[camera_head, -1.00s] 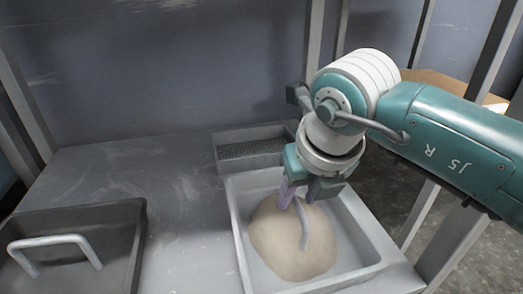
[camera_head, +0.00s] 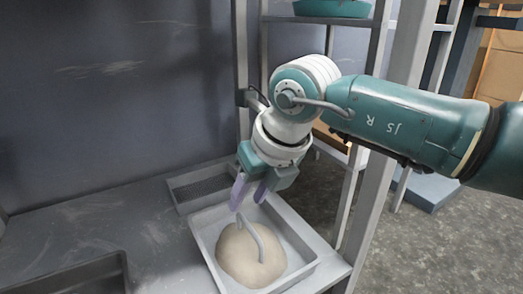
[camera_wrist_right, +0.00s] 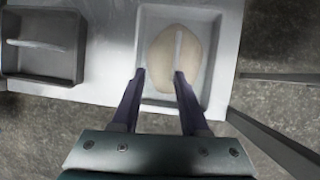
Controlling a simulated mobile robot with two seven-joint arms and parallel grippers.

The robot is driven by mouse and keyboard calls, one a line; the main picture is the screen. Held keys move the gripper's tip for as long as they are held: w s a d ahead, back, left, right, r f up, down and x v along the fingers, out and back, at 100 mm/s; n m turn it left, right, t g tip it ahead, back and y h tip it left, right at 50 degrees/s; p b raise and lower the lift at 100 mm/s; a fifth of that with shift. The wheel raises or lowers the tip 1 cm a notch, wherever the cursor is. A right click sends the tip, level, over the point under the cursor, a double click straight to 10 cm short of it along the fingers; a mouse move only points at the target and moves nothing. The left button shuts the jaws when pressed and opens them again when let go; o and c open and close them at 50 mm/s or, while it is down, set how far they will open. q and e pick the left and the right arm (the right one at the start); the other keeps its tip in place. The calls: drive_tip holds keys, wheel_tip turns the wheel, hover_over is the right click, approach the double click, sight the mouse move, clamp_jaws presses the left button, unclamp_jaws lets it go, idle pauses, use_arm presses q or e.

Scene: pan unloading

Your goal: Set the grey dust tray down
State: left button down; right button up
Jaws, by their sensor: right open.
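A light grey tray (camera_head: 298,228) stands on the bench with a pale beige mound (camera_head: 240,262) in it. An arched grey handle (camera_head: 256,232) rises over the mound. The tray also shows in the right wrist view (camera_wrist_right: 208,50), with the handle (camera_wrist_right: 179,48) near the right-hand finger. My right gripper (camera_head: 248,204) is open, its two purple fingers pointing down just above the handle's far end. Nothing is held between the fingertips (camera_wrist_right: 160,73) in the wrist view. Whether a finger touches the handle, I cannot tell. My left gripper is not in view.
A darker grey tray (camera_head: 78,277) lies at the left; its handle (camera_wrist_right: 36,44) shows in the wrist view. A small tray with a perforated floor (camera_head: 203,186) sits behind the light tray. Grey posts (camera_head: 385,150) rise right of the bench. Bench (camera_head: 140,225) between the trays is bare.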

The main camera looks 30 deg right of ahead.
drive_tip(key=a+r+t+y, duration=0.1)
drive_tip(key=a+r+y, duration=0.25)
drive_tip(key=a, duration=0.25)
drive_tip(key=a+r+t+y, duration=0.1)
drive_tip(key=a+r+y, duration=0.1)
drive_tip(key=a+y, duration=0.3)
drive_tip(key=s+a+r+m+t+y, duration=0.1)
drive_tip(key=a+r+m+t+y, duration=0.15)
drive_tip(key=r+m+t, duration=0.75)
drive_tip(key=s+d+m+h, duration=0.2)
drive_tip(key=d+m+h, duration=0.6)
drive_tip(key=m, duration=0.1)
drive_tip(key=s+d+m+h, duration=0.2)
drive_tip(key=d+m+h, duration=0.55)
drive_tip(key=m, duration=0.25)
drive_tip(key=s+d+f+m+g, duration=0.45)
drive_tip(key=s+f+g, duration=0.25)
drive_tip(key=s+f, duration=0.35)
drive_tip(key=s+a+f+m+g+y, duration=0.1)
drive_tip(key=s+a+f+g+y, duration=0.2)
drive_tip(key=s, duration=0.8)
wheel_tip(320, 180, down, 2)
drive_tip(key=a+g, duration=0.2)
drive_tip(key=g, duration=0.1)
drive_tip(key=shift+s+a+f, duration=0.25)
